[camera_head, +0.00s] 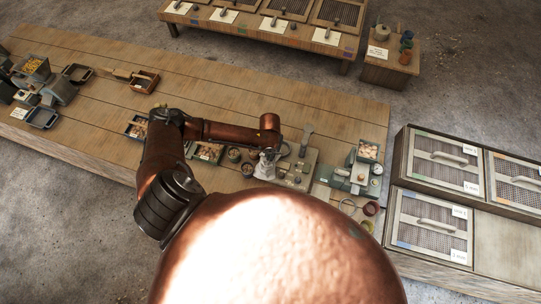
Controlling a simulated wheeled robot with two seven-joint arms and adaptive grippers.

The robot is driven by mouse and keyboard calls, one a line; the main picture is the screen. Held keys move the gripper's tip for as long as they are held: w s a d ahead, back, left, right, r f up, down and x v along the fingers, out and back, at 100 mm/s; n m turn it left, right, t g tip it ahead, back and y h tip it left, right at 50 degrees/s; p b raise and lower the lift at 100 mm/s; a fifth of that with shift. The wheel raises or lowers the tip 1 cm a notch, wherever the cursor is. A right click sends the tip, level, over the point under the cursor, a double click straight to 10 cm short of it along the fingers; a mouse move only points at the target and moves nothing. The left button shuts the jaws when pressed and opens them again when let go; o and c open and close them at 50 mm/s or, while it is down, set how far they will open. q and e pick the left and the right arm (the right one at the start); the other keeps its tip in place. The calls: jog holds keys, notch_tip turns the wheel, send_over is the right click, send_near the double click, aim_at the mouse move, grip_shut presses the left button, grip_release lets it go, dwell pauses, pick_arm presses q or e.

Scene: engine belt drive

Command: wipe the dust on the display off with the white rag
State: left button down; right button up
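My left arm comes in from the left and bends over the wooden bench. My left gripper (272,150) points down at the end of it, partly hidden by its own wrist and small in the picture. A crumpled white rag (264,169) is directly under the gripper, at the left edge of a grey plate. The fingers seem to touch it, but I cannot see whether they close on it. A grey-green device (358,174) stands on the bench to the right. I cannot make out a display or its dust. My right gripper is not in view.
Small bins of parts (208,153) and round cups stand left of the rag. A flat grey tool (306,138) lies on the plate (299,172). Rings (371,208) lie near the bench's right end. Mesh-fronted crates (431,224) stand further right. The bench's middle left is mostly clear.

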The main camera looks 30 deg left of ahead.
pick_arm(q)
jog(key=c, duration=2.7)
grip_release()
jog(key=o, duration=1.5)
jog(key=shift+o, duration=0.2)
jog(key=shift+f+b, duration=0.7)
jog(key=shift+f, duration=0.55)
jog(key=shift+c, duration=0.5)
jog(key=shift+s, duration=0.1)
jog(key=c, duration=0.5)
jog(key=shift+s+f, duration=0.1)
grip_shut()
